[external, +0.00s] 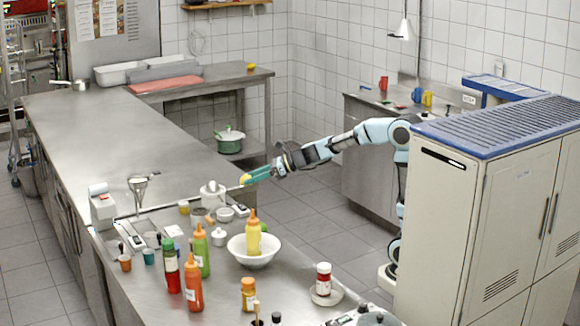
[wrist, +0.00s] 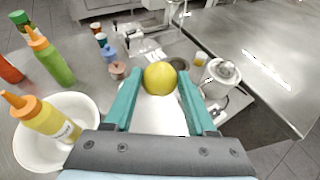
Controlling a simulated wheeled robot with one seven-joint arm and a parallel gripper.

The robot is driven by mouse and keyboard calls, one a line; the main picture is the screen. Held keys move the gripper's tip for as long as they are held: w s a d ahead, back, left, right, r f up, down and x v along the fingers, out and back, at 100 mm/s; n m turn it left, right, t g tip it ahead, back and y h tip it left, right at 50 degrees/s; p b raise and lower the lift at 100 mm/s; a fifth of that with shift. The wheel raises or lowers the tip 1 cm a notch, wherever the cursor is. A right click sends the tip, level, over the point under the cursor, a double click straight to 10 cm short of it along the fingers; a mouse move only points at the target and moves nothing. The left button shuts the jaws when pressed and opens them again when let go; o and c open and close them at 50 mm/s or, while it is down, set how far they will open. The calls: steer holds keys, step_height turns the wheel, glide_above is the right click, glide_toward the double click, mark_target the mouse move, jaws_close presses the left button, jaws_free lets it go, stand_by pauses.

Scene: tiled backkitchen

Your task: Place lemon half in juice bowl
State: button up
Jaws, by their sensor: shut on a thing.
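My gripper (external: 250,177) is shut on a yellow lemon half (wrist: 160,77), which sits between the teal fingertips in the wrist view. The lemon half also shows in the external view (external: 245,179), held in the air above the back edge of the steel counter. A white bowl (external: 238,255) stands on the counter, nearer the camera than my gripper. A yellow squeeze bottle (external: 253,238) appears to stand inside it. In the wrist view the bowl (wrist: 82,103) lies to the left of my fingers. I cannot tell for certain whether this is the juice bowl.
Green (external: 201,252) and red (external: 193,285) squeeze bottles stand left of the bowl. A white lidded pot (external: 212,196) and small containers crowd the counter below my gripper. A jar (external: 323,280) stands on a saucer at right. The left counter stretch (external: 120,130) is mostly clear.

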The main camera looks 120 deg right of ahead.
steer(key=w+a+f+n+t+y+b, duration=0.1)
steer(key=w+a+b, duration=0.2)
steer(key=w+a, duration=0.5)
steer(key=w+a+f+n+y+b, duration=0.1)
steer(key=w+a+n+y+b, duration=0.15)
steer(key=w+a, duration=0.5)
steer(key=w+a+f+b, duration=0.2)
steer(key=a+f+b, duration=0.2)
steer(key=a, duration=0.5)
steer(key=w+a+f+b, duration=0.2)
steer(key=a+f+b, duration=0.2)
steer(key=a, duration=0.5)
steer(key=shift+n+t+y, duration=0.25)
steer(key=shift+t+y, duration=0.1)
steer(key=shift+t, duration=0.05)
steer(key=f+b, duration=0.9)
steer(key=shift+s+d+f, duration=0.2)
steer(key=shift+s+f, duration=0.05)
steer(key=shift+f, duration=0.05)
steer(key=shift+f, duration=0.2)
steer(key=o, duration=1.3)
steer(key=shift+r, duration=0.1)
steer(key=shift+o, duration=0.2)
